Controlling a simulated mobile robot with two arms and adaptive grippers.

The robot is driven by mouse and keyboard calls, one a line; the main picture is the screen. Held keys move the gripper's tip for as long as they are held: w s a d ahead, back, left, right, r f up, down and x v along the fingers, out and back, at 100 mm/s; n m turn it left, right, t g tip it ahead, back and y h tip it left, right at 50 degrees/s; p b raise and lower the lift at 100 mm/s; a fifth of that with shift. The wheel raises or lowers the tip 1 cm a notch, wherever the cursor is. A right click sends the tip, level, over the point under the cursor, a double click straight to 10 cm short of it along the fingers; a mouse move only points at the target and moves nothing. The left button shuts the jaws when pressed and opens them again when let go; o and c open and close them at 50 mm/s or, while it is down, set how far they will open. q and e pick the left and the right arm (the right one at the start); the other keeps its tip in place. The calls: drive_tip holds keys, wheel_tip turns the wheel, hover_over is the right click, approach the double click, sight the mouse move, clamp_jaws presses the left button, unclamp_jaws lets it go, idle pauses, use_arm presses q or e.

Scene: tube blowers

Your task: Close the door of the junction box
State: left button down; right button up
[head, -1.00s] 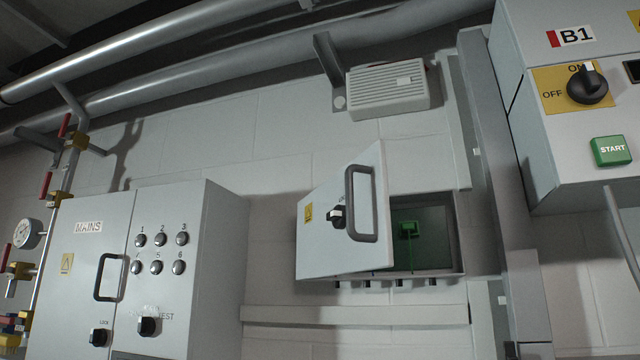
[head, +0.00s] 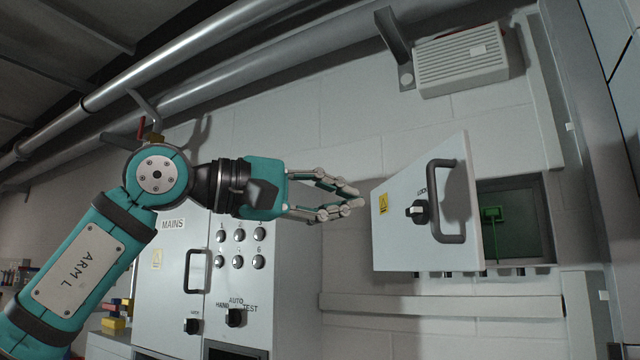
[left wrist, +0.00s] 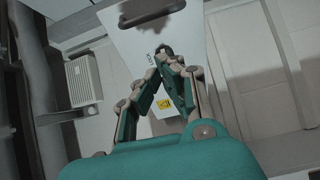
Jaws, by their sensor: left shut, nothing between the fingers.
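The junction box (head: 549,222) is on the wall at the right of the head view. Its grey door (head: 395,243) stands ajar, swung out to the left, and a green part shows in the dark opening. The door carries a dark handle (head: 434,200), a black lock knob (head: 417,211) and a yellow warning label. My left gripper (head: 358,198) is shut and empty, just left of the door's left edge, apart from it in the head view. In the left wrist view the fingertips (left wrist: 168,62) overlap the door (left wrist: 150,45) near the knob. My right gripper is out of view.
The MAINS cabinet (head: 170,270) stands behind and below my left arm. A louvred grey box (head: 462,62) hangs above the junction box. A vertical post (head: 590,130) is at its right, and pipes (head: 200,68) cross the upper left.

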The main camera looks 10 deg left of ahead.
use_arm(q)
drive_tip(key=w+d+p, duration=0.1)
drive_tip(key=d+p, duration=0.1)
drive_tip(key=d, duration=0.5)
drive_tip(key=shift+w+d+p, duration=0.3)
drive_tip(key=shift+w+d, duration=0.05)
